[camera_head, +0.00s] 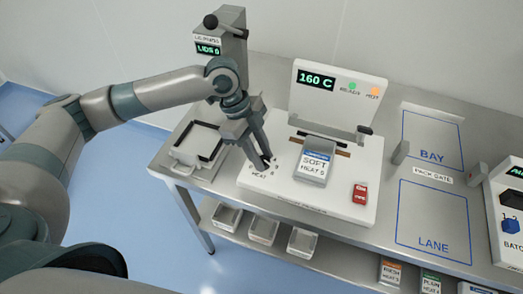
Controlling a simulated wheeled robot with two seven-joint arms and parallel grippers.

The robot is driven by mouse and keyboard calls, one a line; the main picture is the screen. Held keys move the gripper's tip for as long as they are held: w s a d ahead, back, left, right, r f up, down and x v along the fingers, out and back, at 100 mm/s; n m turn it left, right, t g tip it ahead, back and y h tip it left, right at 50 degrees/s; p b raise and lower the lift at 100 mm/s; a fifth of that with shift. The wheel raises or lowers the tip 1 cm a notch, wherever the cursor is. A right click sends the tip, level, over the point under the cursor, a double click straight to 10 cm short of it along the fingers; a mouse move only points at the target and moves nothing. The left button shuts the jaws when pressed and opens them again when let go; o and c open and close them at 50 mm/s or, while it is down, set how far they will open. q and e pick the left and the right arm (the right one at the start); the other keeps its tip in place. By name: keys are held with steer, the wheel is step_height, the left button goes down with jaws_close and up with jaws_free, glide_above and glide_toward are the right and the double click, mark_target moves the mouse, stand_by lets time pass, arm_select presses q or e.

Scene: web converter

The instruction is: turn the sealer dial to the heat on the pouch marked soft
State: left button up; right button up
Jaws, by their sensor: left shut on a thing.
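The sealer (336,95) stands on the steel table. Its display (316,81) reads 160 C, with a green light marked READY and an orange light marked HOT beside it. The dial (264,166) is dark and sits at the left of the sealer's white base, in a ring of small marks above the word HEAT. My left gripper (261,160) points down and is shut on the dial, partly hiding it. The pouch marked SOFT (312,168) lies in front of the sealing bar. Its label has a HEAT line, whose figure is too small to read surely. My right gripper is not in view.
A red block (360,194) sits at the base's right. A tray with a dark frame (196,142) is left of the sealer. A post marked LIDS (222,40) rises behind my wrist. Blue-outlined areas BAY (436,140) and LANE (433,220) are clear. Bins (264,230) stand below.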

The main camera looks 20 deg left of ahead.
arm_select(q)
steer(key=n+p, duration=0.1)
steer(key=n+t+p, duration=0.1)
steer(key=n+p, duration=0.2)
steer(key=p, duration=0.1)
steer(key=shift+s+r+t, duration=0.2)
steer(key=shift+r+t, duration=0.1)
steer(key=shift+t, duration=0.1)
steer(key=shift+f+n+t+p, duration=0.15)
steer(key=shift+n+t+p, duration=0.25)
steer(key=shift+n+p, duration=0.8)
steer(key=o, duration=1.1)
steer(key=shift+f, duration=0.1)
steer(key=shift+c, duration=0.2)
steer(key=b+v, duration=0.4)
steer(key=v, duration=1.3)
steer(key=shift+d+r, duration=0.25)
steer(key=shift+r, duration=0.1)
steer(key=shift+s+y, duration=0.15)
steer(key=shift+y, duration=0.15)
